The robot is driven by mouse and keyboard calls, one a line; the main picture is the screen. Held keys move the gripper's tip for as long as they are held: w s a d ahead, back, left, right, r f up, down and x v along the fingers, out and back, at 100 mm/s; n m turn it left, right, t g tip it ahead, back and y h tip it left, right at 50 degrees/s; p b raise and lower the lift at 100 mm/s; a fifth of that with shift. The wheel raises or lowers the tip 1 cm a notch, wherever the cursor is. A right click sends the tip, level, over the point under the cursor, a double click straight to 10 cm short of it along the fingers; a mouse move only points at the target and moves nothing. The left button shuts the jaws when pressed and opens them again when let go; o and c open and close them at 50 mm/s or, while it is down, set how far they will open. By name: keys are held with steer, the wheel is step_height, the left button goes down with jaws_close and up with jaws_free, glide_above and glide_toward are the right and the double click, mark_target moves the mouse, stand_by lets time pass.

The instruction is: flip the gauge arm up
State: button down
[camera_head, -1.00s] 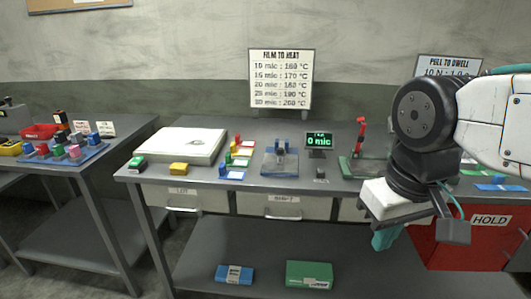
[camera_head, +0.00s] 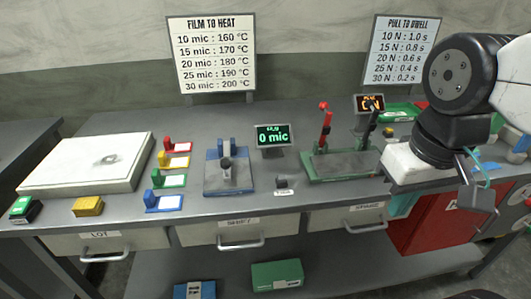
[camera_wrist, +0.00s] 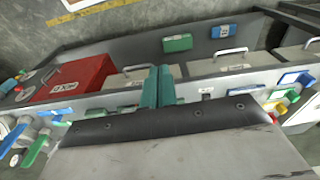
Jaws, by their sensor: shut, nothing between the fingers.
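The gauge (camera_head: 213,188) has a blue base and stands on the workbench in the head view. Its dark gauge arm (camera_head: 227,167) appears to lie low over the base, in front of a blue post. The small gauge display (camera_head: 272,138) beside it reads "0 mic" in green. My gripper (camera_head: 403,205) is at the right of the head view, mostly hidden behind my wrist, well right of the gauge and apart from it. In the wrist view my gripper's teal fingers (camera_wrist: 158,86) are together with nothing between them.
A green-based device (camera_head: 345,166) with an upright red lever stands between the gauge and my arm. Several coloured film tags (camera_head: 172,181) and a white plate (camera_head: 85,165) lie left of the gauge. A red bin (camera_head: 435,222) is below my wrist.

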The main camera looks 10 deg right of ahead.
steer(key=shift+w+d, duration=0.15)
steer(key=shift+d, duration=0.1)
steer(key=w+a+f+m+y, duration=0.3)
steer(key=w+m, duration=0.3)
steer(key=w, duration=0.3)
steer(key=w+a+f+m+y, duration=0.3)
steer(key=w+a+m+y, duration=0.3)
steer(key=w, duration=0.3)
steer(key=w+a+f+m+y, duration=0.3)
steer(key=w+a+m+y, duration=0.1)
steer(key=w, duration=0.5)
steer(key=shift+w+a+f+m+y, duration=0.15)
steer(key=shift+m+y, duration=0.45)
steer(key=shift+m, duration=0.7)
